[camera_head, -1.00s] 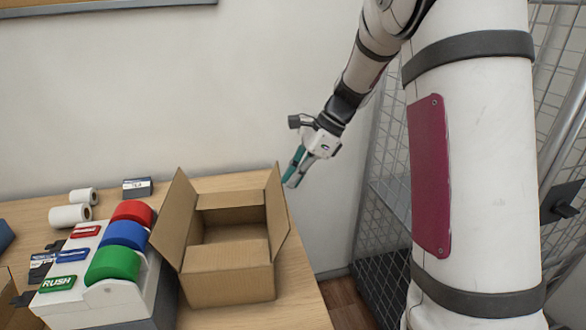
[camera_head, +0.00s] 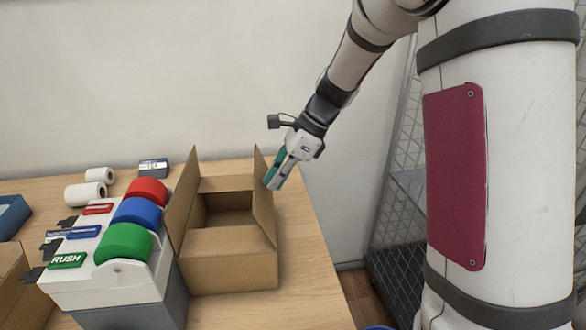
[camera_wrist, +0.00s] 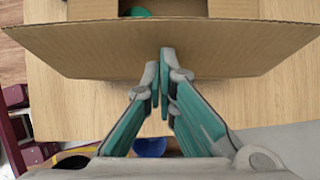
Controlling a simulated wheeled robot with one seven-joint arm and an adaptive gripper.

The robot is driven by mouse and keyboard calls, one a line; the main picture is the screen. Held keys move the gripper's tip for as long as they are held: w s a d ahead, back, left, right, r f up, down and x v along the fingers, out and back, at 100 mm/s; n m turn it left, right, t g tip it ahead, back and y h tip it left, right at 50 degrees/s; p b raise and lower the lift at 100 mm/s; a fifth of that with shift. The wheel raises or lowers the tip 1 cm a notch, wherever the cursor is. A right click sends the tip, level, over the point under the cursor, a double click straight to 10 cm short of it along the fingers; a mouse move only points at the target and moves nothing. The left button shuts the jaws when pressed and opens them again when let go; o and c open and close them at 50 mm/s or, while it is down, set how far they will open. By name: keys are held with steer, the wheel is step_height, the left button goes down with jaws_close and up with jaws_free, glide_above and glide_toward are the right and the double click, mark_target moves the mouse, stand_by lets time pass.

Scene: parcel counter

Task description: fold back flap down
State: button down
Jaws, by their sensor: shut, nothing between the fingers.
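The open cardboard box (camera_head: 232,272) sits on the counter. In the head view its left flap (camera_head: 183,205) and right flap (camera_head: 262,208) stand up. The near flap (camera_head: 228,240) lies low over the near part of the opening, and a strip of cardboard (camera_head: 226,184) shows along the far side. My gripper (camera_head: 270,186) is shut and empty at the outer side of the right flap. In the wrist view a wide flap (camera_wrist: 90,42) crosses in front of the closed fingertips (camera_wrist: 163,55).
A white tape dispenser (camera_head: 105,285) with red, blue and green rolls stands close left of the box. White paper rolls (camera_head: 86,194) and a small dark box (camera_head: 153,167) lie behind it. Bare counter (camera_head: 305,265) is right of the box.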

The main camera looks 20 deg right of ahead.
mark_target(265, 191)
steer(key=shift+a, duration=0.45)
steer(key=shift+b+x, duration=0.3)
steer(key=shift+x, duration=0.8)
steer(key=shift+b+x, duration=0.35)
steer(key=shift+x, duration=0.7)
steer(key=shift+w+f, duration=0.1)
steer(key=shift+w, duration=0.05)
step_height(265, 191, up, 8)
steer(key=p, duration=0.5)
steer(key=shift+r+p, duration=0.3)
steer(key=shift+r, duration=0.2)
